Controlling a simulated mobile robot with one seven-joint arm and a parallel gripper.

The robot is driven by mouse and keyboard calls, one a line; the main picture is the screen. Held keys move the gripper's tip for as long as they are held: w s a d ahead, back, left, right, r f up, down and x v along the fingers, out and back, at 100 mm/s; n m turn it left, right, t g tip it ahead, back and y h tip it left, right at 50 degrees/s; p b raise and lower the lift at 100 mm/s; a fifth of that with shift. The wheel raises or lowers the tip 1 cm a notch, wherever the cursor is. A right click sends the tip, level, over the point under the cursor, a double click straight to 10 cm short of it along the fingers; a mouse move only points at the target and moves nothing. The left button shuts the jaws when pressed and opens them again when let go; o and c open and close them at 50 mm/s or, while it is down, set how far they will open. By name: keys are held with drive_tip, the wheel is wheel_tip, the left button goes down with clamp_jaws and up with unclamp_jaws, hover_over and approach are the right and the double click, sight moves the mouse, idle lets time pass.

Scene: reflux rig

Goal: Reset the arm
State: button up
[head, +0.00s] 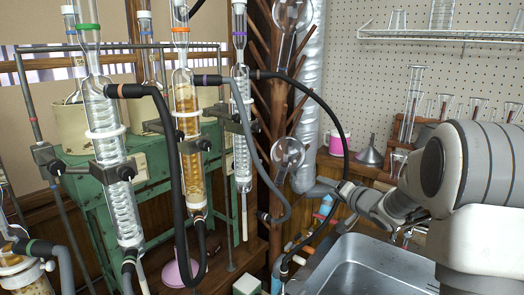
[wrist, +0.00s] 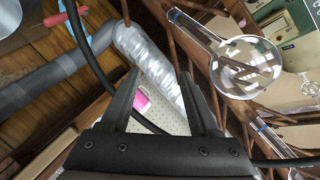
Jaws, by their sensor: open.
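My arm (head: 480,165) reaches in from the right side of the head view, above the metal sink. My gripper (wrist: 157,80) shows in the wrist view with its two dark fingers apart and nothing between them. In that view it is tilted relative to the room and points toward the silver duct (wrist: 150,55) and the pegboard wall. A round glass flask (wrist: 245,66) lies to the right of the fingers. In the head view, the gripper's fingers cannot be made out clearly.
Glass condensers (head: 112,160) with black hoses stand clamped on the left. A black hose (head: 335,115) loops close to my arm's far end. The metal sink (head: 375,262) lies below. A funnel (head: 370,150) and glassware stand behind the arm, under a wall shelf (head: 440,36).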

drive_tip(key=s+d+r+g+h+p, duration=0.2)
drive_tip(key=s+r+h+p, duration=0.35)
drive_tip(key=s+r, duration=0.8)
drive_tip(key=s+a+f+n+g+p, duration=0.1)
drive_tip(key=s+a+n+g, duration=0.2)
drive_tip(key=s, duration=1.1)
drive_tip(key=s+a+f+n+g, duration=0.2)
drive_tip(key=s+a+g, duration=0.1)
drive_tip(key=s, duration=1.1)
drive_tip(key=shift+a+f+n+g+p, duration=0.15)
drive_tip(key=shift+a+n+g+p, duration=0.25)
drive_tip(key=shift+a, duration=0.35)
drive_tip(key=shift+a+y, duration=0.1)
drive_tip(key=shift+y, duration=0.15)
